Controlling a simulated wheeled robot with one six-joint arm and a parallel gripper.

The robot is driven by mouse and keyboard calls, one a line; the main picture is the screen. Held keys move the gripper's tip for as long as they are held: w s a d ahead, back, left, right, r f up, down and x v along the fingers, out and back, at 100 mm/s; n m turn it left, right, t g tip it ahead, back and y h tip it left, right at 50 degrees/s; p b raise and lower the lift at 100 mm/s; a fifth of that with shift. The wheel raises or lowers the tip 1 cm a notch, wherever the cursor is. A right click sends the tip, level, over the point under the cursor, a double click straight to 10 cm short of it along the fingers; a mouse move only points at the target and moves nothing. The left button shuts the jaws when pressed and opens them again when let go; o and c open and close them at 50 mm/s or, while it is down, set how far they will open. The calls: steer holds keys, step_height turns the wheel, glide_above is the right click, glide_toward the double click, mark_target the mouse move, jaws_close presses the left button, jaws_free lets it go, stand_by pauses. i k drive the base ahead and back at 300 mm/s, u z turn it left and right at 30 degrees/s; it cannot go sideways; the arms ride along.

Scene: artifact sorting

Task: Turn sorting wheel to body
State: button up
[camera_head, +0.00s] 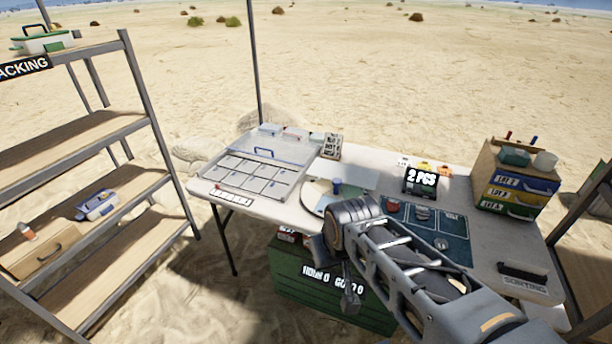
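The sorting wheel (313,192) appears as a pale round disc on the white table, with a blue upright piece (337,184) at its far side. My arm covers its near right part, so its markings and the way it is turned cannot be read. My arm reaches in from the lower right, and its thick ribbed joint is just in front of the wheel in the picture. A small dark end part, seemingly my gripper (350,296), hangs below that joint in front of the green crate. Its fingers are too small and hidden to tell open from shut.
A clear-lidded compartment case (262,172) lies left of the wheel. A drawer unit (512,183) stands at the right end. A green crate (290,268) sits below; shelves (85,135) stand left.

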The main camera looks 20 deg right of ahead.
mark_target(316, 193)
steer(key=z, duration=0.15)
steer(key=i, duration=0.9)
steer(key=z, duration=0.55)
